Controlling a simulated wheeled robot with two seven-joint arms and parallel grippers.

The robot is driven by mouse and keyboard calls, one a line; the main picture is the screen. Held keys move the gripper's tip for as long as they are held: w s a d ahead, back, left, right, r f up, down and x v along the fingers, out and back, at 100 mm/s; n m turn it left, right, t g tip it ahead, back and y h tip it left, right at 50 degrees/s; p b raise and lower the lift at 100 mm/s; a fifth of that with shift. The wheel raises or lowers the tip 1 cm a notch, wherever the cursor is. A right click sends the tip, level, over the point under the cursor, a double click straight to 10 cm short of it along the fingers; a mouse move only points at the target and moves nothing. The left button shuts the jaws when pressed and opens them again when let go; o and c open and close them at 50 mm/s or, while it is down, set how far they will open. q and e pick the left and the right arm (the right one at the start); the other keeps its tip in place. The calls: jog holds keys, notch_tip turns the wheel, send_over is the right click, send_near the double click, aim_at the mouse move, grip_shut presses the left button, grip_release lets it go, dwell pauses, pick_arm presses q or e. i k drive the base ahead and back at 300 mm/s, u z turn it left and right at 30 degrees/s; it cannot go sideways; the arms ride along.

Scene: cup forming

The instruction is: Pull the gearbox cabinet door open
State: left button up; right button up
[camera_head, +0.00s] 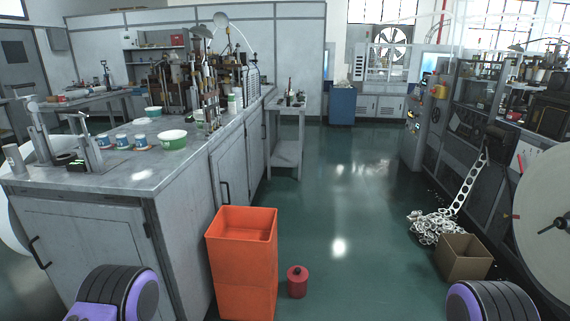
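A long grey cabinet with a metal worktop (110,180) stands on the left. Its near face has a closed door (95,245) with a dark handle (39,252) at its left edge and a hinge at its upper right. The cabinet's right side has another closed door (230,165) with a dark vertical handle (225,193). I cannot tell from markings which door is the gearbox one. Only rounded black and purple parts of my arms show at the bottom left and bottom right. Neither gripper is in view.
Stacked orange crates (241,255) stand beside the cabinet's right side, with a red can (297,281) next to them. A cardboard box (463,258) and a white scrap heap (432,228) lie at the right near dark machines. The green floor (345,200) between is clear.

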aim_at(227, 162)
jog(key=i, duration=0.65)
jog(key=u, duration=1.8)
jog(key=i, duration=0.6)
jog(key=z, duration=3.65)
jog(key=i, duration=1.35)
jog(key=u, duration=2.05)
